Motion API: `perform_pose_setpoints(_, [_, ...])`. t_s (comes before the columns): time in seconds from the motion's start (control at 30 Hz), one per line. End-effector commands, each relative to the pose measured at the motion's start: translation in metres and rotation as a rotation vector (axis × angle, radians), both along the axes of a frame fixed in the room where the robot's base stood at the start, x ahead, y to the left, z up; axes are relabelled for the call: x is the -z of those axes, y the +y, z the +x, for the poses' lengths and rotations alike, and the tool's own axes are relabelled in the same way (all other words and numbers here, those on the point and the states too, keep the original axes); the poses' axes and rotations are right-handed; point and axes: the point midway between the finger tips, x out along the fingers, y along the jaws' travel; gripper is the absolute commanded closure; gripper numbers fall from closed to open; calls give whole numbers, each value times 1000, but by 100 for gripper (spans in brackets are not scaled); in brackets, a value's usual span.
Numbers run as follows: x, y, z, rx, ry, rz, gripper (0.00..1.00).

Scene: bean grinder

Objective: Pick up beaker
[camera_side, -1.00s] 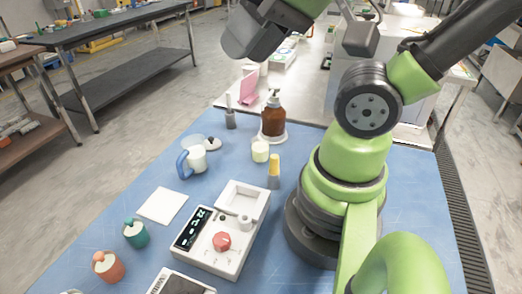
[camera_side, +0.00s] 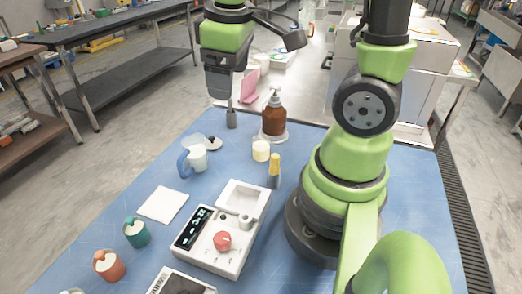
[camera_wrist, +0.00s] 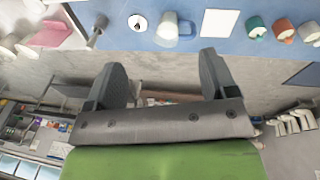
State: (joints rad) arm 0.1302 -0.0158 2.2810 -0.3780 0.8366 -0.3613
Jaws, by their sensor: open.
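The beaker (camera_side: 198,158) looks like a pale, clear-walled cup with a blue handle on its left. It stands upright on the blue mat (camera_side: 130,225), left of the brown pump bottle. In the wrist view the beaker (camera_wrist: 167,32) is near the top edge, beyond the gap between my fingers. My gripper (camera_side: 220,96) hangs above and behind the beaker, apart from it. In the wrist view my gripper (camera_wrist: 162,68) has its fingers spread, with nothing between them.
A brown pump bottle (camera_side: 273,120) and a pale cup (camera_side: 261,151) stand right of the beaker. A grey holder (camera_side: 231,119) stands behind it. A white machine with a red knob (camera_side: 222,240), a white square (camera_side: 162,205), and green (camera_side: 136,234) and orange (camera_side: 108,266) cups are nearer.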

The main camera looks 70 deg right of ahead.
Motion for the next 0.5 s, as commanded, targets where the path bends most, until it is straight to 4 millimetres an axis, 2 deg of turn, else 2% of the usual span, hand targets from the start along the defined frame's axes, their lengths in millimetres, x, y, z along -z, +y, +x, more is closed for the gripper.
perform_pose_setpoints(0.03, [17,-10,5,-56,79,-28,21])
perform_pose_setpoints(0.13, [49,-29,13,-192,218,-76,21])
perform_pose_setpoints(0.3, [99,-54,15,-406,416,-101,21])
perform_pose_setpoints(0.4, [121,-62,13,-497,490,-97,21])
perform_pose_setpoints(0.5, [133,-67,11,-549,529,-92,21])
